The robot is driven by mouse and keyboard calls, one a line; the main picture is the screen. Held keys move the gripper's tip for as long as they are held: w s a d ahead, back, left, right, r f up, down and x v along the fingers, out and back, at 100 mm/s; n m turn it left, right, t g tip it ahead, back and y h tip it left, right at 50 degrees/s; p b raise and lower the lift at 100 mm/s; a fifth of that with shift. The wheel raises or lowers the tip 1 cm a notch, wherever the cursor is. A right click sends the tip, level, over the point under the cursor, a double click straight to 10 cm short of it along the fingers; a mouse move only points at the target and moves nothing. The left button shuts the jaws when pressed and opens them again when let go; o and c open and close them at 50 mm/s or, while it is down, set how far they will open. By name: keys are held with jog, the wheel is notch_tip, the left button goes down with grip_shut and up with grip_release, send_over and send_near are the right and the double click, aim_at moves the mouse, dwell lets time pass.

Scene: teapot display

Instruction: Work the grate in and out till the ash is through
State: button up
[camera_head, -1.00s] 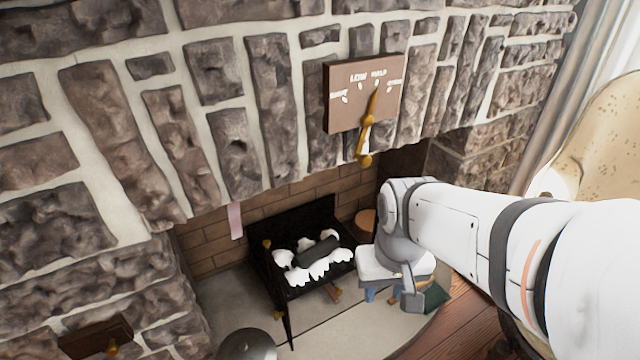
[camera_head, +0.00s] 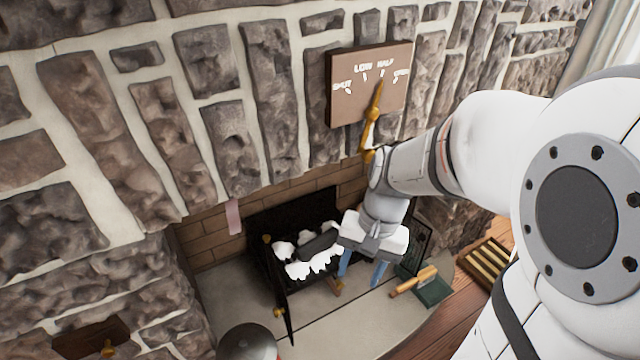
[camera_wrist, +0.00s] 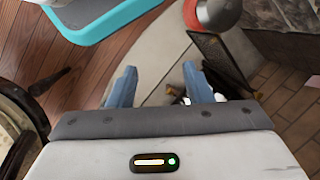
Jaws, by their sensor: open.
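The black fire grate (camera_head: 268,284) stands in the fireplace with white ash lumps (camera_head: 312,268) and a dark log (camera_head: 318,243) on it. A small wooden-looking knob (camera_head: 336,288) shows low at its front, close to my gripper's left finger. My gripper (camera_head: 361,274) is open and empty, with its blue fingers pointing down just right of the grate's front. I cannot tell whether it touches anything. In the wrist view my gripper (camera_wrist: 160,84) shows both fingers apart; white and dark bits show by the right finger, mostly hidden.
A brown dial plate (camera_head: 368,85) with a brass lever (camera_head: 372,118) is on the stone wall above. A green dustpan (camera_head: 433,290) with a wooden-handled brush (camera_head: 412,283) lies on the hearth at right. A black mesh screen (camera_wrist: 220,62) stands near my fingers. A rounded metal object (camera_head: 248,343) is in front.

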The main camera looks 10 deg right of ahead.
jog(key=w+a+f+m+g+y, duration=0.2)
jog(key=w+f+m+y, duration=0.4)
jog(key=w+f+m, duration=0.25)
jog(key=m+t+y, duration=0.7)
jog(key=m+t, duration=0.2)
jog(key=m, duration=1.2)
send_over(342, 287)
jog(key=s, duration=0.4)
notch_tip(342, 287, down, 21)
jog(key=d+f+m+t, duration=0.1)
jog(key=f+m+t, duration=0.1)
jog(key=f+m, duration=0.1)
jog(key=d+f+m+t+h, duration=0.1)
jog(key=d+f+m+t, duration=0.1)
jog(key=f+m, duration=0.2)
jog(key=s+d+f+m+t+h, duration=0.1)
jog(key=d+f+m+t, duration=0.1)
jog(key=f, duration=0.3)
jog(key=shift+f+m+t, duration=0.35)
jog(key=shift+m+t, duration=0.15)
jog(key=shift+m, duration=0.25)
jog(key=shift+w+a+f+h, duration=0.15)
jog(key=shift+f+h, duration=0.05)
jog(key=shift+h, duration=0.1)
jog(key=b+x, duration=0.2)
jog(key=x, duration=0.5)
jog(key=shift+w+a, duration=0.1)
jog(key=shift+c, duration=0.5)
grip_shut()
